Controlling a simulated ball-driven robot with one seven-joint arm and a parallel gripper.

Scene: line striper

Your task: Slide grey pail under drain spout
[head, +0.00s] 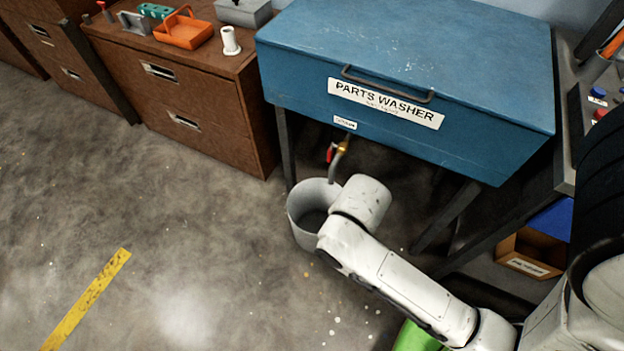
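The grey pail (304,193) stands upright on the concrete floor below the front left of the blue parts washer (400,60). The drain spout (335,168), with a brass valve and a red handle, hangs down from the washer's underside. In the picture its lower end meets the pail's far right rim; I cannot tell whether it is over the opening. My white arm reaches in from the lower right, and its end covers the right side of the pail. My gripper's fingers are hidden behind the arm, so I cannot see whether they touch the pail.
A brown drawer cabinet (215,110) stands left of the washer, with an orange tray (184,30) on top. The washer's legs flank the pail. A cardboard box (527,255) and a green object (415,338) lie at right and bottom. Floor at left is clear.

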